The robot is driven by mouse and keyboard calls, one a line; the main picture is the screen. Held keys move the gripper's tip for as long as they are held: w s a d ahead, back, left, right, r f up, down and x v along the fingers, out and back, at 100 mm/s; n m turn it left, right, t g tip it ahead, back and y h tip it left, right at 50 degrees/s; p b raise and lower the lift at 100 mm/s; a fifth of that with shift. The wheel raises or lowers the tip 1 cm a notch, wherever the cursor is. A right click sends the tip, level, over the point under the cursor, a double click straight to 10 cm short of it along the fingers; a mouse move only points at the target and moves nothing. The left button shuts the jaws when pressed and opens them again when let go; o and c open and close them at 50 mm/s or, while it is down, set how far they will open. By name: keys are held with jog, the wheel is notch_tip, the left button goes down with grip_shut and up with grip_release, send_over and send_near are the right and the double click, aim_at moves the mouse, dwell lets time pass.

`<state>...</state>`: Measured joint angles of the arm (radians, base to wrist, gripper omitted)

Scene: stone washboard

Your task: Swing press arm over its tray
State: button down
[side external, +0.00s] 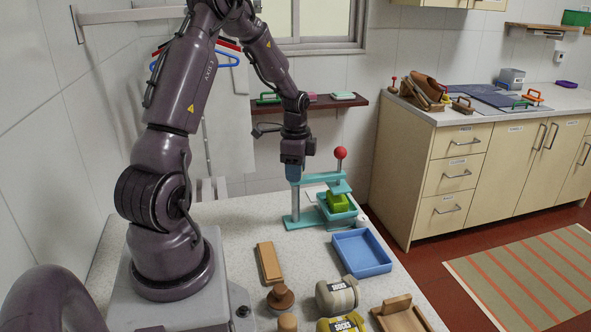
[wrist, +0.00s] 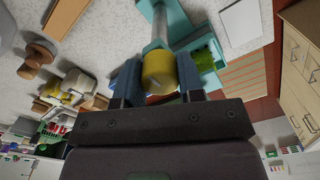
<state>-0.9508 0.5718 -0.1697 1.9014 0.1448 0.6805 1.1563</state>
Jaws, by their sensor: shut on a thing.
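The teal press (side external: 309,219) stands at the far right end of the speckled worktop, with a grey post, a teal upper arm (side external: 336,187) and a red ball (side external: 340,153) above it. Its teal tray (side external: 352,212) holds a green block (side external: 338,202), which also shows in the wrist view (wrist: 206,52). In the side view the upper arm appears behind and above the tray; exact alignment is unclear. My gripper (side external: 293,172) points down at the post top. In the wrist view, its blue fingers (wrist: 159,80) are shut on a yellow cylindrical knob (wrist: 158,68) at the post end.
A blue tray (side external: 361,253) lies just in front of the press. A wooden block (side external: 269,263), a brown knobbed piece (side external: 280,297) and rolled socks (side external: 337,295) lie nearer. A shelf (side external: 320,102) is on the wall behind. A drawer counter (side external: 455,175) stands to the right.

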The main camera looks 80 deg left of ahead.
jog(key=c, duration=0.7)
grip_release()
jog(key=shift+c, duration=0.2)
notch_tip(320, 180, up, 13)
